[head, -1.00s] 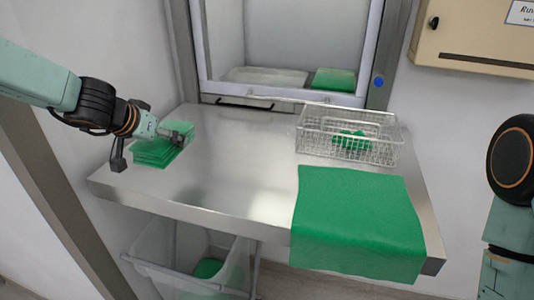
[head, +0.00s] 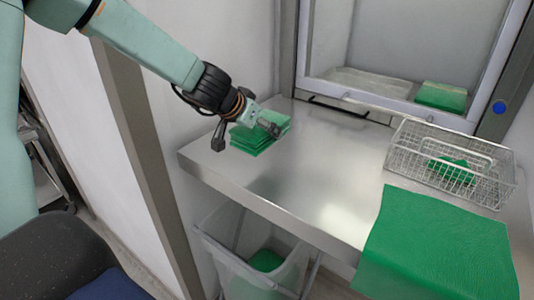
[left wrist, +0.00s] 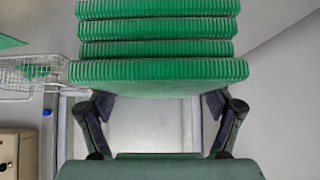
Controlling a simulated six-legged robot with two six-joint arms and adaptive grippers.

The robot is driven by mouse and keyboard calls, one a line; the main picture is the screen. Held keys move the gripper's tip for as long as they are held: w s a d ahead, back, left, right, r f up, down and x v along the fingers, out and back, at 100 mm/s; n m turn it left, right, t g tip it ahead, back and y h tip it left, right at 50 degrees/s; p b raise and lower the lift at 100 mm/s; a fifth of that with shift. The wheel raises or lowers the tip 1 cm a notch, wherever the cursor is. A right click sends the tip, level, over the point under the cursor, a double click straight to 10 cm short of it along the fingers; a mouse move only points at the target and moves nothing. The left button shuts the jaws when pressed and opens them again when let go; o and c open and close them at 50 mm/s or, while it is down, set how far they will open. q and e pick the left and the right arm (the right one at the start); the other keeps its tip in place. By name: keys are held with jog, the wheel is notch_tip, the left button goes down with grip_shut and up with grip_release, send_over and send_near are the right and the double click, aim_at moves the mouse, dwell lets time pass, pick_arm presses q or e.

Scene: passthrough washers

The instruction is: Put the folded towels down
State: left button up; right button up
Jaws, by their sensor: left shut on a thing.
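A stack of several folded green towels (head: 256,138) is at the left end of the steel counter (head: 300,185). My left gripper (head: 272,127) reaches over it from the left and is shut on the stack. In the left wrist view the ribbed folded edges of the towels (left wrist: 155,50) fill the upper middle, in front of the gripper's two fingers (left wrist: 160,108). I cannot tell whether the stack's underside touches the counter. My right gripper is out of view.
A wire basket (head: 452,190) with green cloth (head: 450,168) stands at the right. A green towel (head: 435,245) hangs over the front edge. A bin (head: 225,255) is underneath. Behind, a framed opening holds another green stack (head: 441,97). The counter's middle is clear.

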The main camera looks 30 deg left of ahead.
pick_arm(q)
jog(key=shift+a+f, duration=0.1)
jog(key=shift+f, duration=0.25)
jog(key=f, duration=0.1)
jog(key=f+b, duration=0.2)
jog(key=shift+w, duration=0.25)
jog(key=shift+f+b, duration=0.5)
jog(key=shift+b, duration=0.1)
notch_tip(320, 180, down, 3)
jog(key=b, duration=0.3)
jog(key=shift+f, duration=0.2)
jog(key=shift+f+b, duration=0.25)
jog(key=shift+b, duration=0.05)
jog(key=shift+r, duration=0.1)
jog(key=shift+s, duration=0.1)
